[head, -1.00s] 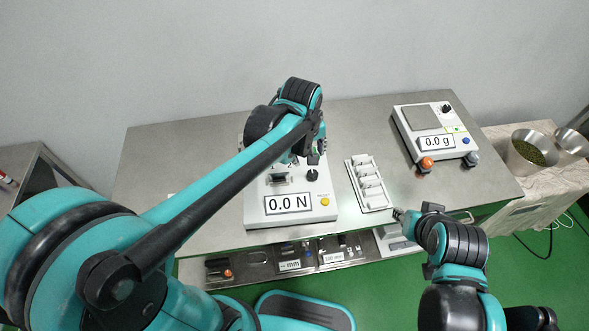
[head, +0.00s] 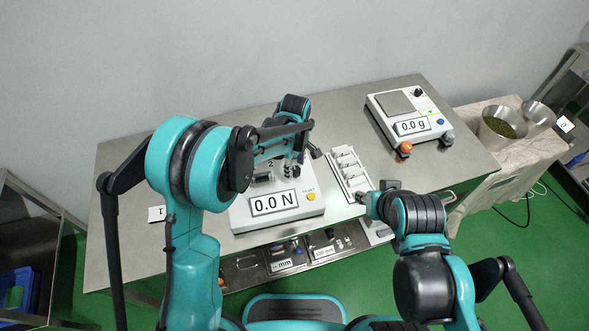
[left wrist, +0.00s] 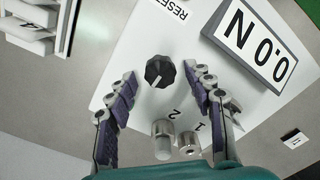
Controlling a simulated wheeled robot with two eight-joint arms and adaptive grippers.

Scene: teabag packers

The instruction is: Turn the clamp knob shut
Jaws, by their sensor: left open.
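The black clamp knob (left wrist: 159,71) with a white pointer line sits on the white force tester (left wrist: 120,60), whose display (head: 274,202) reads 0.0 N. My left gripper (head: 292,170) is over the tester. In the left wrist view its two ribbed fingers (left wrist: 161,76) are spread, one on each side of the knob, with visible gaps. Two metal posts (left wrist: 163,136) marked 2 and 1 stand near the gripper's base. In the head view the knob is hard to make out by the gripper. My right gripper (head: 362,197) is by the white rack's near right side; its fingers are unclear.
The white slotted rack (head: 335,158) lies just right of the tester. A scale (head: 410,124) reading 0.0 g stands at the back right. Metal bowls (head: 484,133), one with green leaves, stand on a side table.

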